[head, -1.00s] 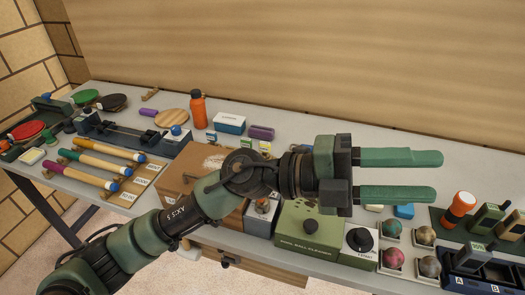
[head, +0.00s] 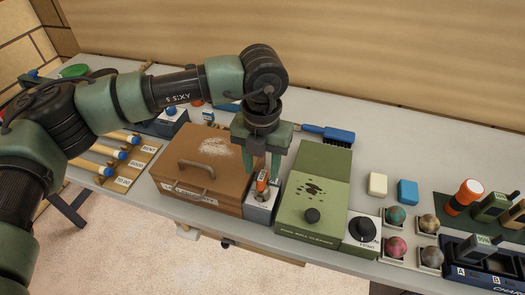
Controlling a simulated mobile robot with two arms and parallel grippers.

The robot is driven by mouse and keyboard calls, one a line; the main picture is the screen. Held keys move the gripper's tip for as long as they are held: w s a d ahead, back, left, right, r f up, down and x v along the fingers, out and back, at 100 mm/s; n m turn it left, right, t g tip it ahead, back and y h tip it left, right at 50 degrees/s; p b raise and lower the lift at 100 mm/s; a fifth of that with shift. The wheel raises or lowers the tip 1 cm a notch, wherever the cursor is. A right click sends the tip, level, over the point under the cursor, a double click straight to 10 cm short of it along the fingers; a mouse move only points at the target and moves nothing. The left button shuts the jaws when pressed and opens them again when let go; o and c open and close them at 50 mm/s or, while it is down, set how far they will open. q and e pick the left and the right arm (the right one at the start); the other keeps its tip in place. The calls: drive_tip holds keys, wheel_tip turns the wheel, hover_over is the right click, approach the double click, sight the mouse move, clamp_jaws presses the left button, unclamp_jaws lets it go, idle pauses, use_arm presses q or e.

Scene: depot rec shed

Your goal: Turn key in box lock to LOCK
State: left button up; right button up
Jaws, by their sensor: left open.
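The small grey lock box (head: 259,212) stands on the bench between a brown box and a green box. The key's turned position and the lock's markings are too small or hidden to read. My right gripper is not in view.
The brown box (head: 190,196) with a handle is close on the left. The green ball cleaner (head: 305,218) is close on the right, beside a white dial box (head: 358,245). A blue brush (head: 338,134) lies behind. Balls and an orange torch (head: 464,197) stand further right.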

sight(262, 176)
use_arm(q)
drive_tip(key=shift+f+p, duration=0.4)
drive_tip(key=shift+f, duration=1.4)
clamp_jaws()
drive_tip(key=shift+f+n+b, duration=0.15)
drive_tip(key=shift+n+b, duration=0.3)
drive_tip(key=shift+n, duration=0.05)
drive_tip(key=shift+n+b, duration=0.55)
drive_tip(key=shift+n, duration=0.45)
drive_tip(key=shift+n+b, duration=0.3)
drive_tip(key=shift+n, duration=0.8)
